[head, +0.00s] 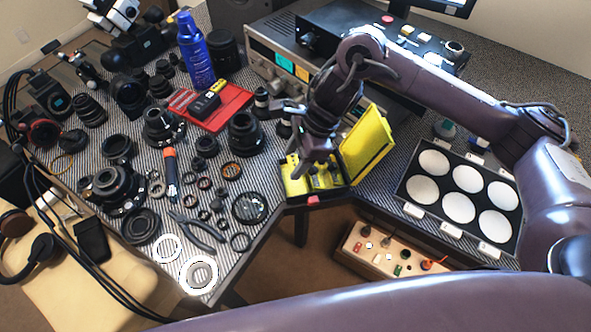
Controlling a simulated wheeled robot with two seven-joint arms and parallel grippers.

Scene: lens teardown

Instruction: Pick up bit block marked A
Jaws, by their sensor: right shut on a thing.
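A yellow case (367,145) stands open at the front edge of the bench, with its lid tilted up on the right. My right gripper (316,166) reaches down into the case from above. It is shut on a small block (326,181) in the case's tray, which I take to be the bit block. The fingers and wrist hide much of it, and I cannot read a letter A on it. I cannot tell whether it is lifted clear of the tray. My left gripper is not in view.
Lens parts, rings and pliers (197,226) crowd the bench to the left. A blue bottle (195,50) and a red tray (234,104) stand behind. An instrument (283,62) stands at the back. A tray of white discs (407,188) lies right, and a power strip (385,254) below.

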